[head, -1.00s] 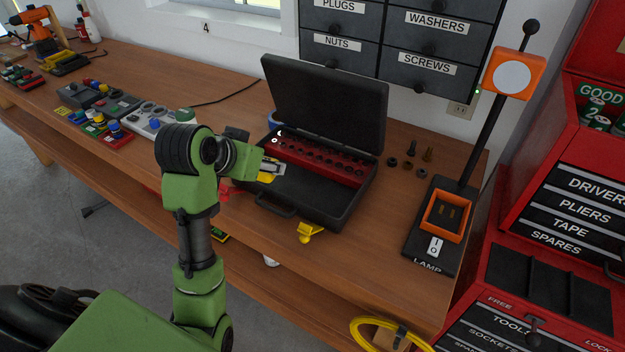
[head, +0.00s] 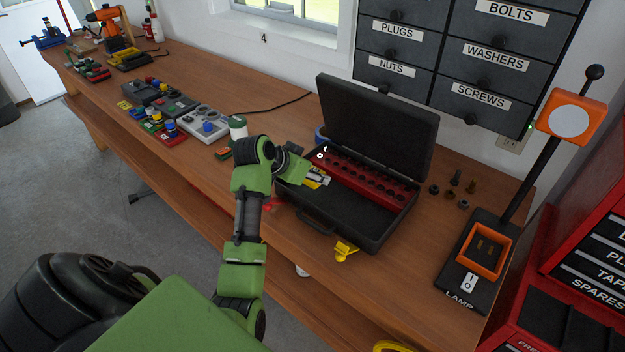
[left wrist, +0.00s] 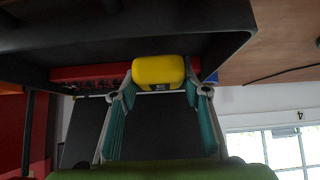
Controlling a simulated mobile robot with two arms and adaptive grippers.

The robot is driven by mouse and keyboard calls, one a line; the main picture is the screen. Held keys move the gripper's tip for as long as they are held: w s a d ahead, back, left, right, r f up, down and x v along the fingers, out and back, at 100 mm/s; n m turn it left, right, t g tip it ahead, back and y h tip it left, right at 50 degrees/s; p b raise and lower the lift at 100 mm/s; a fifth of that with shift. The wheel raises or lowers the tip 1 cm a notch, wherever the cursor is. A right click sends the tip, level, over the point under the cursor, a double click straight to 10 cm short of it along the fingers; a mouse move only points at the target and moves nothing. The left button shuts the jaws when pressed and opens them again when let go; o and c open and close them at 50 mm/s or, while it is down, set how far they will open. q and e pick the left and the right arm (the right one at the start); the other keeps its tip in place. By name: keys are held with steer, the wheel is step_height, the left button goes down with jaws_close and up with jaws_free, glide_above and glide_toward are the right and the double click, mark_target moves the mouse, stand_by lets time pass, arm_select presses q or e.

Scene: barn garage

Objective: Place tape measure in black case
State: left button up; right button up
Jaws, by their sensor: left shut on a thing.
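The black case (head: 375,228) stands open on the workbench with its lid (head: 378,115) raised at the back. My left gripper (head: 322,177) is at the case's left side, over its interior near the red socket rack. It is shut on the yellow tape measure (head: 314,184), which the arm partly hides in the head view. In the left wrist view the tape measure (left wrist: 158,72) sits between the two fingertips (left wrist: 158,92), with the case (left wrist: 130,32) close around it. I cannot tell whether the tape measure touches the case floor. My right gripper is not in view.
The red socket rack (head: 372,184) fills the back of the case. A yellow object (head: 345,251) lies at the bench's front edge. A lamp (head: 480,250) stands to the right, with small bolts and nuts (head: 455,190) behind it. A white-capped bottle (head: 237,128) and switch boxes (head: 202,124) are left.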

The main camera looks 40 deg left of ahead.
mark_target(312, 182)
arm_select(q)
steer(key=shift+w+a+f, duration=0.1)
steer(key=shift+w+f, duration=0.1)
steer(key=shift+f, duration=0.05)
step_height(312, 182, down, 3)
steer(key=shift+a+p, duration=0.1)
steer(key=shift+p, duration=0.7)
steer(key=shift+f, duration=0.2)
steer(key=o, duration=1.3)
steer(key=shift+f, duration=0.15)
steer(key=b+v, duration=0.1)
steer(key=v, duration=1.1)
steer(key=shift+b, duration=0.35)
